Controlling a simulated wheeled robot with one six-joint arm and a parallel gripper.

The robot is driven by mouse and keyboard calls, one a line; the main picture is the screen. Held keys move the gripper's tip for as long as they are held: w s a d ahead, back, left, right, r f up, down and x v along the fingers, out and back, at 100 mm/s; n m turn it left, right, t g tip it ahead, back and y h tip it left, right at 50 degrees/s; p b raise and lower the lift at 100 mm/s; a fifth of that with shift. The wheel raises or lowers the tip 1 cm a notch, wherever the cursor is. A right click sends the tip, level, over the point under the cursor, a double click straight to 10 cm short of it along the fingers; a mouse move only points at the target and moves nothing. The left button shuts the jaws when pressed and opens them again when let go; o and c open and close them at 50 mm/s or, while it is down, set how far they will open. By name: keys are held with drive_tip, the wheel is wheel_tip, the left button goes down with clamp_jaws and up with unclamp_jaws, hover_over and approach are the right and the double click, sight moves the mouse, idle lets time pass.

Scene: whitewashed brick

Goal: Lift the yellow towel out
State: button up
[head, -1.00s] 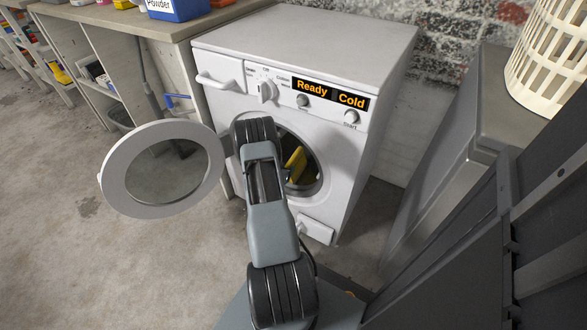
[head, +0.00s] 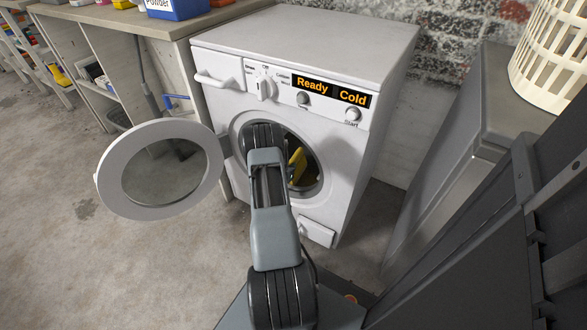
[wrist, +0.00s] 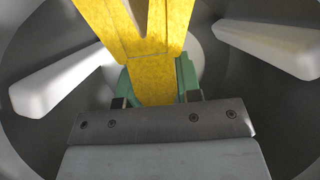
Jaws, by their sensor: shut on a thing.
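The yellow towel (head: 297,166) shows inside the drum opening of the white washing machine (head: 225,100) in the head view. In the wrist view the yellow towel (wrist: 150,45) fills the top middle and narrows down between the green fingertips. My gripper (wrist: 153,84) is shut on the towel, one finger on each side of it. In the head view my arm reaches to the opening and hides the gripper and part of the towel. The round door (head: 108,170) stands wide open to the left.
Pale drum paddles (wrist: 65,78) stick out left and right of the gripper in the wrist view. A cream basket (head: 550,60) stands on a grey surface at the right. The display reads Ready and Cold.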

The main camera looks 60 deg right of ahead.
clamp_jaws()
drive_tip(key=shift+r, duration=0.15)
